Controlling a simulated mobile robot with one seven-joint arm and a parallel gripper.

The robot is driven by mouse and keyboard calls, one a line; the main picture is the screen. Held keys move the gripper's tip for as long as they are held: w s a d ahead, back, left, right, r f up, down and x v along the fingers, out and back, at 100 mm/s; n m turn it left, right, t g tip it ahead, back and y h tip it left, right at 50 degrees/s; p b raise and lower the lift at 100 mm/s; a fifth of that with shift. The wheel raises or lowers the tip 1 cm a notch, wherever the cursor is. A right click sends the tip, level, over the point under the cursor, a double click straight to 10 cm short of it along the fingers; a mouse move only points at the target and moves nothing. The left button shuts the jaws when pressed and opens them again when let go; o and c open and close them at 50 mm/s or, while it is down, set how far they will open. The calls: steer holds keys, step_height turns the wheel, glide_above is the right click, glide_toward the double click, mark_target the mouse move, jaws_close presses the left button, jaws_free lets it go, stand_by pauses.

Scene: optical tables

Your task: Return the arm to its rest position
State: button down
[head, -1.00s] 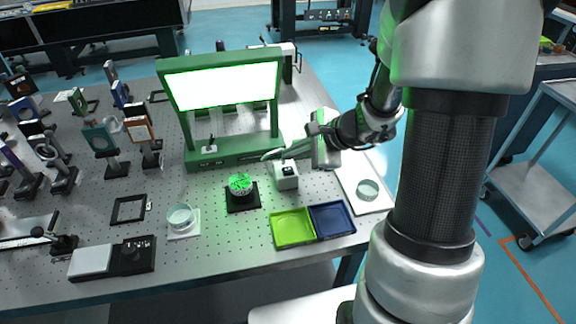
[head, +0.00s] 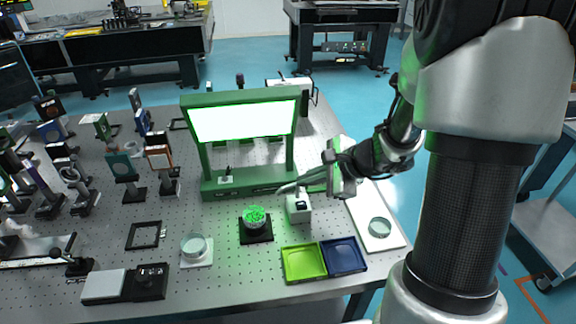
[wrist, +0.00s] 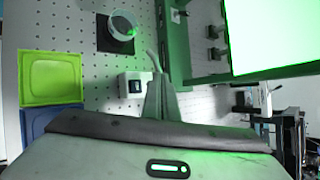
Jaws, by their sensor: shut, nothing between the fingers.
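My arm reaches in from the right in the head view. My gripper (head: 282,189) is shut and empty, its fingertips pointing left above the optical table (head: 225,260). It is in front of the green frame with the lit panel (head: 245,120) and close to a small white block with a dark top (head: 298,208). In the wrist view my gripper (wrist: 153,58) shows as closed fingers beside the same white block (wrist: 134,86). I cannot tell whether the fingers touch anything.
A dish with green contents (head: 255,216) stands on a black pad. Green (head: 303,263) and blue (head: 344,256) trays lie at the front edge. A glass dish (head: 194,246) and a black-and-white box (head: 125,284) are front left. Several optic mounts crowd the left.

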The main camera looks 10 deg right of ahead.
steer(key=s+a+r+n+g+p, duration=0.1)
steer(key=s+a+r+n+p, duration=0.15)
steer(key=s+r+n, duration=0.35)
steer(key=s+a+r+n+g+p, duration=0.1)
steer(key=s+a+r+n+p, duration=0.2)
steer(key=r, duration=0.6)
steer(key=s+d+r+n+h+p, duration=0.1)
steer(key=s+d+r+n+h, duration=0.1)
steer(key=s+r+n+h, duration=0.1)
steer(key=s+d+r+n+h+p, duration=0.2)
steer(key=s+r+n, duration=0.4)
steer(key=s, duration=0.4)
steer(key=shift+d+r+n+t+h, duration=0.3)
steer(key=shift+d+r+t+h, duration=0.1)
steer(key=shift+h, duration=0.2)
